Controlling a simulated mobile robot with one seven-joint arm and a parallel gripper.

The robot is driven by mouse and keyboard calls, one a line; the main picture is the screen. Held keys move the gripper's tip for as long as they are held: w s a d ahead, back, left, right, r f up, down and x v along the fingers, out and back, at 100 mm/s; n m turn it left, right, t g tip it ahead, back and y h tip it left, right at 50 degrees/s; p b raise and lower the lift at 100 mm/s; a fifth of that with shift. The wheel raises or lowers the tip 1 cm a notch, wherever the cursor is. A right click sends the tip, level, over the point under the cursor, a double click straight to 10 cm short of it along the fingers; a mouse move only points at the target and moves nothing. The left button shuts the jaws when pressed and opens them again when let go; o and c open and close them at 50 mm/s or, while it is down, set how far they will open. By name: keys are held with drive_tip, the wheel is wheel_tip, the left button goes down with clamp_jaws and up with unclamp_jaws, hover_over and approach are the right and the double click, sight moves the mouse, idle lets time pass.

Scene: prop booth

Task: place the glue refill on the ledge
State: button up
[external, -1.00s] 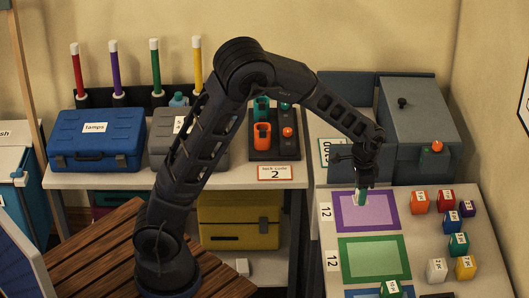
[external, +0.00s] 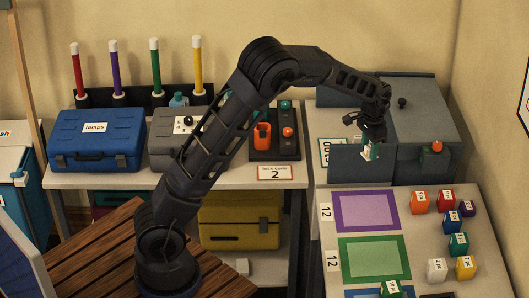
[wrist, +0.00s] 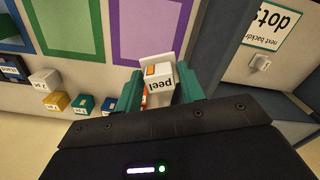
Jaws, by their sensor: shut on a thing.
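My gripper (external: 370,148) is shut on a small white block (wrist: 160,86). The block carries a label reading "peel" and an orange square; I cannot tell from the label whether it is the glue refill. In the wrist view the teal fingers (wrist: 159,92) press it from both sides. In the external view the gripper hangs above the gap between the slanted board and the grey casing, with the block clear of the board. The ledge cannot be told for certain; a flat grey panel (external: 345,165) stands just below and behind the gripper.
The slanted board (external: 420,270) bears a purple frame (external: 338,212), a green frame (external: 345,258) and several coloured cubes at right. A grey casing (external: 430,110) with an orange button (external: 437,146) is close to the right. A "dots" card (wrist: 277,26) hangs nearby.

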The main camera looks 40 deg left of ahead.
drive_tip(key=w+a, duration=0.2)
drive_tip(key=w+a+n, duration=0.1)
drive_tip(key=w+a, duration=0.2)
drive_tip(key=w+a+n, duration=0.1)
drive_tip(key=w+a, duration=0.2)
drive_tip(key=shift+w+f, duration=0.15)
drive_tip(key=shift+f, duration=0.25)
drive_tip(key=w+a+f+n, duration=0.1)
drive_tip(key=w+a+n, duration=0.1)
drive_tip(key=w+a, duration=0.6)
drive_tip(key=s+a+n, duration=0.3)
drive_tip(key=a, duration=1.4)
drive_tip(key=s+a+n, duration=0.2)
drive_tip(key=s+a, duration=0.4)
drive_tip(key=a, duration=0.7)
drive_tip(key=s+a+n, duration=0.2)
drive_tip(key=s+a, duration=0.5)
drive_tip(key=a, duration=0.5)
drive_tip(key=s+a+n, duration=0.3)
drive_tip(key=s+a, duration=0.3)
drive_tip(key=a, duration=0.7)
wheel_tip(320, 180, down, 18)
drive_tip(key=shift+s+d+f, duration=0.1)
drive_tip(key=shift+d+f, duration=0.05)
drive_tip(key=shift+f, duration=0.15)
